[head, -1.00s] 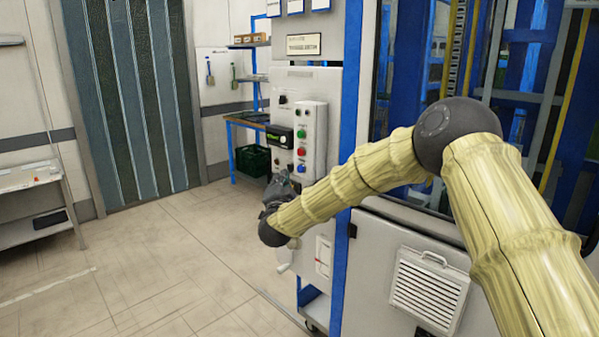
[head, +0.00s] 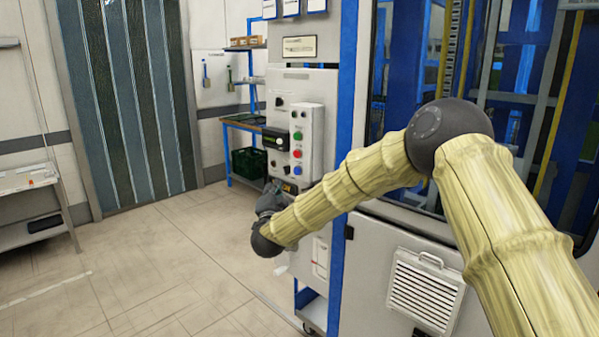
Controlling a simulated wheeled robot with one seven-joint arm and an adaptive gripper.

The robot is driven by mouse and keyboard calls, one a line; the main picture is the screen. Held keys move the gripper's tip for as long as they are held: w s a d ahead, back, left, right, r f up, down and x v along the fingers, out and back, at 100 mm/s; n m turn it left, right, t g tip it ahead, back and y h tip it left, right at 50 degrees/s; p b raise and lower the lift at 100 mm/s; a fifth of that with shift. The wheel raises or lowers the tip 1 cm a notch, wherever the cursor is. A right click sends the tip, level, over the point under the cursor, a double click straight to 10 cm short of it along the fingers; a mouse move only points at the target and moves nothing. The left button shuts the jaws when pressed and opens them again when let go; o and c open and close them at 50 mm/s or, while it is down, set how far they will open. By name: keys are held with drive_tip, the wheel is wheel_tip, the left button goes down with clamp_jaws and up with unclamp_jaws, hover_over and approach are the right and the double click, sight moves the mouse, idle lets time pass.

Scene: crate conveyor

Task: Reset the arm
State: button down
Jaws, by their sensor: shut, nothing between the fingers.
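My arm comes in from the lower right, bends at a dark elbow joint and reaches left across the front of the machine. My gripper (head: 270,197) is at the far end of the arm, just beyond the dark wrist joint. It is shut and empty, and its fingers are small and partly hidden at this distance. It appears in front of the lower part of the control cabinet (head: 318,235), below the button box (head: 306,140) with green, red and blue buttons. I cannot tell whether it touches the cabinet.
A blue-framed machine (head: 347,100) with a vented panel (head: 426,288) stands close on the right. A blue workbench (head: 243,124) with a green crate (head: 250,163) is behind the cabinet. A grey shelf (head: 35,185) stands at the left. The floor (head: 150,265) between is clear.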

drive_tip(key=s+d+f+n+g+y, duration=0.1)
drive_tip(key=s+d+f+n+g, duration=0.15)
drive_tip(key=f, duration=0.65)
drive_tip(key=s+d+f+n+g, duration=0.1)
drive_tip(key=s+f, duration=0.3)
drive_tip(key=f, duration=0.4)
drive_tip(key=s+d+f+n+g+y, duration=0.15)
drive_tip(key=s+f, duration=0.25)
drive_tip(key=f, duration=0.5)
drive_tip(key=s+d+f+n+g, duration=0.1)
drive_tip(key=s+d+f+g, duration=0.25)
drive_tip(key=s+f, duration=0.4)
drive_tip(key=s+d+f+n+g, duration=0.2)
drive_tip(key=s+d+f, duration=0.3)
drive_tip(key=s+f, duration=0.3)
drive_tip(key=s+d+f+n+g+h, duration=0.1)
drive_tip(key=s+d+f+g, duration=0.2)
drive_tip(key=s, duration=1)
drive_tip(key=s+d+f+g+h, duration=0.1)
drive_tip(key=s+d+f+g, duration=0.2)
drive_tip(key=s+d, duration=0.6)
drive_tip(key=s+d+f+n+g+h, duration=0.1)
drive_tip(key=s+d+f+g, duration=0.3)
drive_tip(key=s, duration=1.4)
drive_tip(key=d+f, duration=0.1)
drive_tip(key=d, duration=0.1)
drive_tip(key=shift+s+d+n, duration=0.3)
drive_tip(key=shift+d, duration=0.1)
drive_tip(key=shift+f, duration=0.1)
